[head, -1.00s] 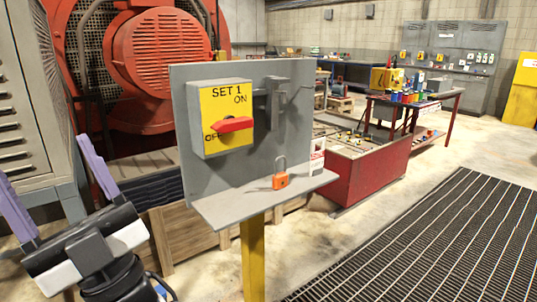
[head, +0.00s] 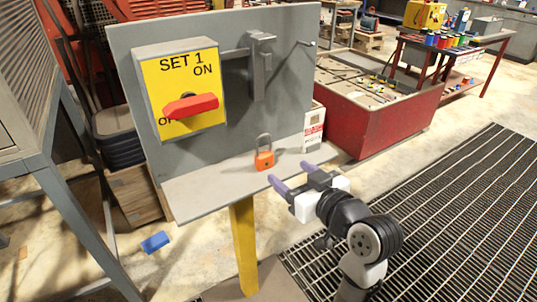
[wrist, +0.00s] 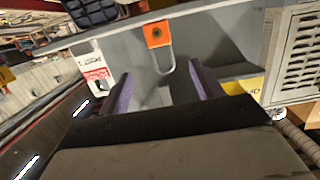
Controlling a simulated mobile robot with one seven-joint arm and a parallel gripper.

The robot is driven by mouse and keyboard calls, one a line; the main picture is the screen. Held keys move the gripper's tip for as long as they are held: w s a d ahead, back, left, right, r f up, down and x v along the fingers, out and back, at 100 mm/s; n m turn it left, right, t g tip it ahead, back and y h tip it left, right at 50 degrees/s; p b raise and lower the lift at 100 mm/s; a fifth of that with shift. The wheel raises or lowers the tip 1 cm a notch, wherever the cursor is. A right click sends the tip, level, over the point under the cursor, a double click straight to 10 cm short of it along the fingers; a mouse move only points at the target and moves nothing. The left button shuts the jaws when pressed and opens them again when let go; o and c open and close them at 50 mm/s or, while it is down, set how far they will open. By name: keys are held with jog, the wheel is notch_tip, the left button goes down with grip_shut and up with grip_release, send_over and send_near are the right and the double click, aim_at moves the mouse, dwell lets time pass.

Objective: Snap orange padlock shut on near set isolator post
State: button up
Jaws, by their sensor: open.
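The orange padlock (head: 264,160) stands upright on the grey shelf (head: 215,187), its grey shackle up; I cannot tell whether the shackle is latched. The isolator (head: 180,90), marked SET 1, has a yellow face and a red handle (head: 190,106) lying nearly level. A grey post-like bracket (head: 259,68) is on the panel to its right. My gripper (head: 289,172) is open and empty at the shelf's front edge, right of the padlock. In the wrist view, the padlock (wrist: 157,34) appears upside down beyond and between the purple fingers of my gripper (wrist: 160,80), apart from both.
A white and red tag box (head: 313,126) stands at the shelf's right end. A thin peg (head: 307,43) sticks out of the panel (head: 225,75). A red bin (head: 375,110) is behind on the right. A floor grating (head: 430,215) is clear at the right.

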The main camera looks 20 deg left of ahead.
aim_at(264, 154)
jog(key=p+x, duration=0.1)
jog(key=x, duration=0.6)
jog(key=shift+a, duration=0.15)
jog(key=p+x, duration=0.1)
jog(key=x, duration=0.4)
jog(key=shift+f+p, duration=0.25)
jog(key=shift+p, duration=0.15)
jog(key=shift+c, duration=0.4)
jog(key=c, duration=1.1)
jog(key=shift+o, duration=0.2)
jog(key=shift+r, duration=0.15)
notch_tip(264, 154, up, 10)
jog(key=shift+f+b, duration=0.1)
jog(key=shift+b, duration=0.3)
